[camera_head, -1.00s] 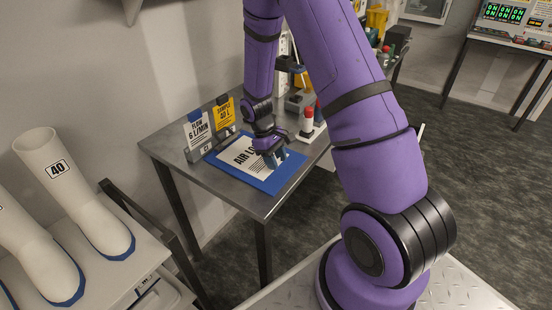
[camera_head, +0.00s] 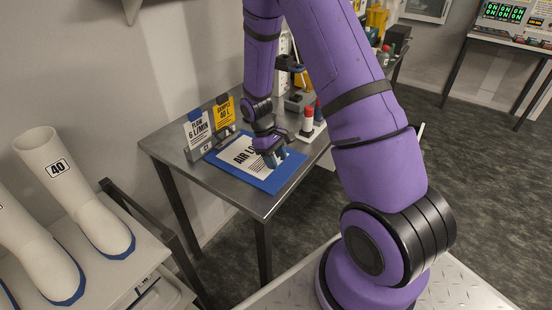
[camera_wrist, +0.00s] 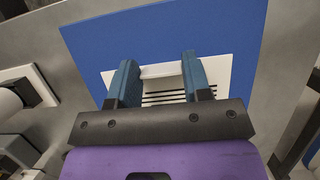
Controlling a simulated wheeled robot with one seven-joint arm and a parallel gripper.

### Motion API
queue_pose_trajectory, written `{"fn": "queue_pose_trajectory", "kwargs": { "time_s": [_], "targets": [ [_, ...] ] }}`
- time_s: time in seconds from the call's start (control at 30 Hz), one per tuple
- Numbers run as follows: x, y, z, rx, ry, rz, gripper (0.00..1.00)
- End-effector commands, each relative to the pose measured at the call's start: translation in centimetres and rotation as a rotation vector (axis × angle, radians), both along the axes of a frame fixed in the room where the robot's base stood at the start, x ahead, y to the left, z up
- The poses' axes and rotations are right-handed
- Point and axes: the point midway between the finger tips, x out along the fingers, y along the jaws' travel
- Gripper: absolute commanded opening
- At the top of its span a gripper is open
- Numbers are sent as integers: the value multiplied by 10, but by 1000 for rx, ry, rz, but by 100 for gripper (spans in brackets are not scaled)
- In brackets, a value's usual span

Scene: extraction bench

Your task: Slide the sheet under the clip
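A white sheet (camera_head: 240,153) with large black "AIR LO..." lettering lies on a blue board (camera_head: 257,181) on the metal table. The sheet also shows in the wrist view (camera_wrist: 215,70), with black lines on it, over the blue board (camera_wrist: 225,32). My gripper (camera_head: 276,160) is low over the right part of the sheet and hides some of its lettering. In the wrist view its two blue fingers (camera_wrist: 160,82) are apart, with a pale raised strip (camera_wrist: 160,70) spanning between them. Whether they press on this strip is unclear. I cannot make out a clip.
Yellow and white cards (camera_head: 224,112) stand in a holder behind the board. A white stand with red-capped items (camera_head: 309,125) is right of it. White boots (camera_head: 88,215) stand on a rack at the left. The table's front edge (camera_head: 262,212) lies close to the board.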

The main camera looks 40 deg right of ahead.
Motion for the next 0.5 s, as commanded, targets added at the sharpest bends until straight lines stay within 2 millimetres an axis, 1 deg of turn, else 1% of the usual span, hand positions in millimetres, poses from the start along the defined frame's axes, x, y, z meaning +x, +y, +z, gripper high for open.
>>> {"fn": "queue_pose_trajectory", "kwargs": {
  "time_s": [0.03, 0.07, 0.1, 0.37, 0.5],
  "targets": [
    [-1, 0, -1, 1, 2, 1, 60],
    [-1, 0, -1, 1, 2, 1, 67],
    [-1, 0, -1, 0, 2, 0, 71],
    [0, 0, 0, 1, 1, 0, 71],
    [4, 1, 9, 1, -2, 0, 71]
  ]
}}
